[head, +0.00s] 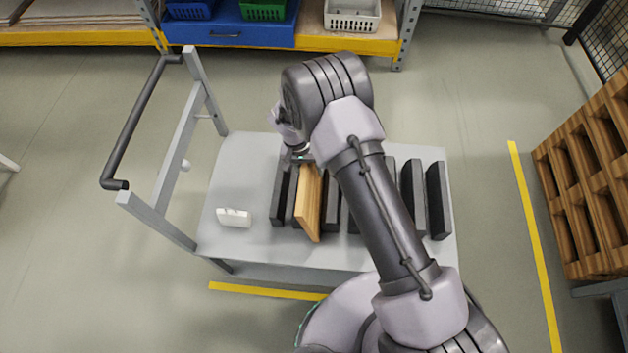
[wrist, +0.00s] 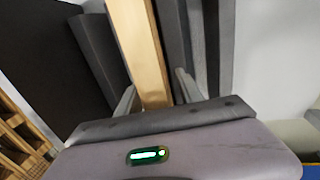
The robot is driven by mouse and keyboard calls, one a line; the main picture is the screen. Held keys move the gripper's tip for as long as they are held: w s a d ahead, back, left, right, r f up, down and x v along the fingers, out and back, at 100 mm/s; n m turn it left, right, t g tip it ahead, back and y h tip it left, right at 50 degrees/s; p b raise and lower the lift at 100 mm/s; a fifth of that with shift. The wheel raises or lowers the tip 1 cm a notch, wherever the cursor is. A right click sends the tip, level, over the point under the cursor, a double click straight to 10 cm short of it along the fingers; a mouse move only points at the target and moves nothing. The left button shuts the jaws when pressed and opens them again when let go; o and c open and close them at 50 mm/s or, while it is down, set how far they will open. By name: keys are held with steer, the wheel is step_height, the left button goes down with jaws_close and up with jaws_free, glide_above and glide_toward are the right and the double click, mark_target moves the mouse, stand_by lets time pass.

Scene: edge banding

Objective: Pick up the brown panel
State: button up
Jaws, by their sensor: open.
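The brown panel (head: 308,203) stands on edge, tilted slightly, in a row of dark panels on the grey cart top. My gripper (head: 299,161) is at the far end of the brown panel, low over it. In the wrist view the brown panel (wrist: 139,45) runs between the two fingers of my open gripper (wrist: 155,88), one finger on each side. I cannot tell whether either finger touches it. My arm hides part of the row to the right in the head view.
Dark panels or dividers (head: 437,200) stand close on both sides. A small white block (head: 233,217) sits on the left of the cart top (head: 222,185). The cart's handle (head: 140,125) rises at left. Shelving with bins is behind; a wooden pallet stack (head: 590,180) is at right.

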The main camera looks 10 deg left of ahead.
steer(key=shift+r, duration=0.1)
steer(key=shift+c, duration=0.2)
jaws_close()
stand_by(1.1)
